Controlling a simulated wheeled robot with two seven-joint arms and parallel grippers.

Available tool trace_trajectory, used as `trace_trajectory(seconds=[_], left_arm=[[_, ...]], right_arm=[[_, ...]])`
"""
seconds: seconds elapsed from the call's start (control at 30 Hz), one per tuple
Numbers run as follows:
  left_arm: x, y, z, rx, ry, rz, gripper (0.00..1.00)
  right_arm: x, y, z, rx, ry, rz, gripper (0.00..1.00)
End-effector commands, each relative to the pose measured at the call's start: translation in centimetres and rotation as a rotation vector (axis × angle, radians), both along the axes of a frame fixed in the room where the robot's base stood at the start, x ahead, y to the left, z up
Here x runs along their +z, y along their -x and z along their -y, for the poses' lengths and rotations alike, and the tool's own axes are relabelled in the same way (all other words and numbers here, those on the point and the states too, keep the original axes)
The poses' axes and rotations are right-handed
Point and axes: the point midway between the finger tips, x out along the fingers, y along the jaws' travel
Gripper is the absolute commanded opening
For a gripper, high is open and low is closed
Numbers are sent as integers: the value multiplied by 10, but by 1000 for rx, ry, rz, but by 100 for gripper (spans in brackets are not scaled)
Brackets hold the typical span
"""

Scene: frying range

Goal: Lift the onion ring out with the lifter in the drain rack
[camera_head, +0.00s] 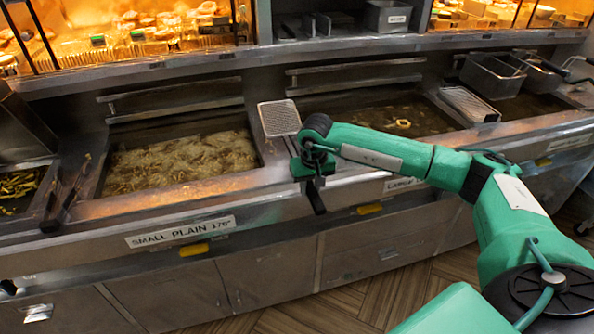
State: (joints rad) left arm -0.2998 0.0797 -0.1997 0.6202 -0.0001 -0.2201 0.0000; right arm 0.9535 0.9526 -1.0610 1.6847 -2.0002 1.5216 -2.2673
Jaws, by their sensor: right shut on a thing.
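The lifter, with a square mesh head (279,118), is raised over the front rim between two fryer vats. My right gripper (309,168) is shut on its handle, and a dark handle end sticks out below the jaws. A pale onion ring (403,123) floats in the oil of the right vat (365,118), to the right of the lifter head and behind my arm. A slanted metal rack (469,104), probably the drain rack, stands at that vat's right side and looks empty. My left gripper is not in view.
The vat on the left (180,160) is full of frying pieces in foamy oil. Wire baskets (493,75) stand at the far right. Lit food shelves (120,35) run along the back.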

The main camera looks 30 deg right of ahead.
Motion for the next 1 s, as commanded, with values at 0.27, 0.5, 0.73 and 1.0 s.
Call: trace_trajectory(seconds=[0.27, 0.5, 0.73, 1.0], left_arm=[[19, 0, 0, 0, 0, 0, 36], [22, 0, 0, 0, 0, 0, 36], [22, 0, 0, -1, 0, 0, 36], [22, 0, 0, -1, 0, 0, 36]], right_arm=[[45, -1, 0, -1, 0, 4, 0], [59, 0, 0, -1, 0, 2, 0], [59, 0, 0, -1, -1, 2, 0], [49, 36, -53, 77, 9, -3, 0]])
